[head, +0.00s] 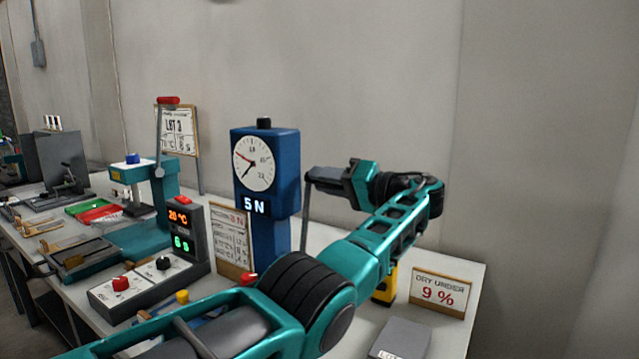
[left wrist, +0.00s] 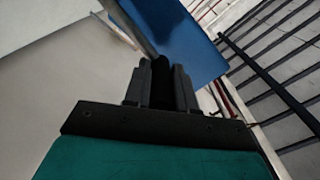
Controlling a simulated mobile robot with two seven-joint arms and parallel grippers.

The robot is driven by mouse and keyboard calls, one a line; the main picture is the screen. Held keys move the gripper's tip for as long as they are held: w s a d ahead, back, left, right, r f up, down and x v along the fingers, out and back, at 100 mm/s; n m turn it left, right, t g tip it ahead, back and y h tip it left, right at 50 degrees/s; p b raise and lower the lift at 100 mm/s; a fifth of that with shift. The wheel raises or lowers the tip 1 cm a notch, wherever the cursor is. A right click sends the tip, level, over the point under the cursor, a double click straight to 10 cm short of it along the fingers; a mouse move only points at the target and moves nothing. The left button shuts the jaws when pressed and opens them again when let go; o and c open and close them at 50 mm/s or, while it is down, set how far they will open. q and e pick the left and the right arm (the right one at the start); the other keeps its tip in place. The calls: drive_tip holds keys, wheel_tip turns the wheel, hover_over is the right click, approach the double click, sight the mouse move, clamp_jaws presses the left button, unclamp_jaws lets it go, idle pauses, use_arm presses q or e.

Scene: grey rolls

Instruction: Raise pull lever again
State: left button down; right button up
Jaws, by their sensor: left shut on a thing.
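The blue pull tester (head: 268,170) stands upright on the bench, with a round dial and a display reading 5 N. Its pull lever (head: 305,222) is a thin grey rod rising on its right side, close to upright. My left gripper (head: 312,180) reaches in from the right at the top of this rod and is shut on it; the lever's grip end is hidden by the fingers. In the left wrist view the dark fingers (left wrist: 160,82) are close together, with the blue tester (left wrist: 180,35) just beyond them. My right gripper is not in view.
A teal press (head: 160,185) with a red-tipped lever stands left of the tester. A control box (head: 185,235) reads 20 °C and 6 s. A "dry under 9 %" sign (head: 440,292) and a grey box (head: 400,338) are at the bench's right. A wall (head: 380,80) stands behind.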

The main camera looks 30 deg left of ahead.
use_arm(q)
drive_tip(key=shift+r, duration=0.15)
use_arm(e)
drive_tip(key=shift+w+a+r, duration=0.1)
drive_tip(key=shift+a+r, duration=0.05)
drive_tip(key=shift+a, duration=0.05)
use_arm(q)
drive_tip(key=c, duration=0.9)
unclamp_jaws()
drive_tip(key=shift+w, duration=0.15)
drive_tip(key=shift+r, duration=0.3)
wheel_tip(320, 180, up, 8)
drive_tip(key=shift+f+p, duration=0.1)
drive_tip(key=shift+p, duration=0.5)
wheel_tip(320, 180, up, 11)
drive_tip(key=p, duration=0.9)
drive_tip(key=shift+r, duration=0.2)
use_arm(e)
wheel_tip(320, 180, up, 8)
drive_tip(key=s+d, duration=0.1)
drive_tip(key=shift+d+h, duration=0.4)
